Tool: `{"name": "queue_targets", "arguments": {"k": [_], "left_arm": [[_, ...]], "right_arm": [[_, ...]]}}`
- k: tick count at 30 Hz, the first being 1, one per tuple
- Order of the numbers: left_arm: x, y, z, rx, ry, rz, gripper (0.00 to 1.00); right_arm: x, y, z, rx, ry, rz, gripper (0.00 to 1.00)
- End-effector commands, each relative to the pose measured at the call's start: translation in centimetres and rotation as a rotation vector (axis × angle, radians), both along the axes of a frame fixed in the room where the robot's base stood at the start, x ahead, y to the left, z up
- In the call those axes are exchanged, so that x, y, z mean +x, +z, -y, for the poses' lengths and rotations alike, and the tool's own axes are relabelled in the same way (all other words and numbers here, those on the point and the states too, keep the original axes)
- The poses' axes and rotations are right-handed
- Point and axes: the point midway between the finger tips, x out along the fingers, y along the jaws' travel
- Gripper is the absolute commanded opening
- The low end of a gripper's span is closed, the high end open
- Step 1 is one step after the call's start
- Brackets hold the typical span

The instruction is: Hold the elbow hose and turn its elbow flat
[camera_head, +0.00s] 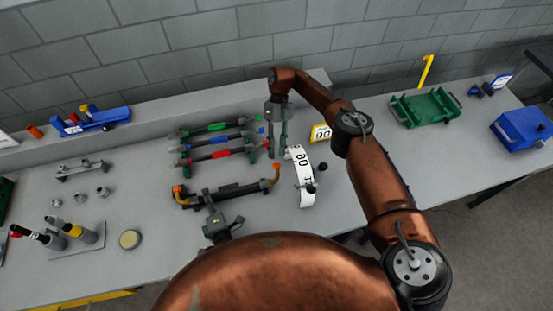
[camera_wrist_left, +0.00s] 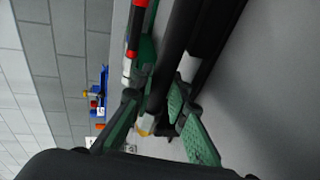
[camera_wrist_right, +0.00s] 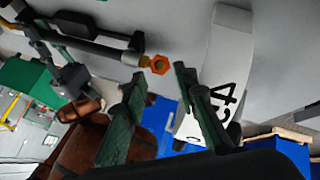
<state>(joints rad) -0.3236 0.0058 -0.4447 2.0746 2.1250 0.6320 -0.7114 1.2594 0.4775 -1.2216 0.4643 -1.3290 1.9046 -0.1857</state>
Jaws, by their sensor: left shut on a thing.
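The elbow hose (camera_head: 243,189) is a dark tube with orange ends, lying across the bench in front of the coloured hoses. Its elbow (camera_head: 276,174) is at the right end and points toward the back. My left gripper (camera_head: 210,204) is shut on the hose's left part; the dark tube (camera_wrist_left: 172,65) runs between its fingers in the left wrist view. My right gripper (camera_head: 277,150) is behind the elbow, fingers down. In the right wrist view its fingers (camera_wrist_right: 160,100) are apart and empty, with the orange hex end (camera_wrist_right: 158,64) just beyond them.
Several hoses with green, blue and red bands (camera_head: 210,145) lie behind. A white curved scale (camera_head: 304,180) stands right of the elbow, near a yellow-framed sign (camera_head: 320,133). A green tray (camera_head: 424,109) and blue box (camera_head: 524,130) are farther right. Small metal fittings (camera_head: 82,192) lie left.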

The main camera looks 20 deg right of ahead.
Motion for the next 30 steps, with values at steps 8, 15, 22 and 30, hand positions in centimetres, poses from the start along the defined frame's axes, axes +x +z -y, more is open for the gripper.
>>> {"name": "queue_targets", "arguments": {"k": [8, 15, 22, 30], "left_arm": [[0.0, 0.0, 0.0, -0.001, -0.001, 0.000, 0.00], [0.0, 0.0, 0.0, -0.001, -0.001, 0.000, 0.00], [0.0, 0.0, 0.0, -0.001, -0.001, 0.000, 0.00], [0.0, 0.0, 0.0, -0.001, -0.001, 0.000, 0.00]], "right_arm": [[1.2, 1.5, 0.4, 0.000, 0.000, 0.000, 0.27], [1.2, 1.5, 0.4, 0.000, 0.000, -0.001, 0.27], [0.9, 1.6, 0.3, -0.033, -0.008, 0.004, 0.33], [-0.5, 2.0, -0.4, -0.239, -0.101, 0.075, 0.33]]}}
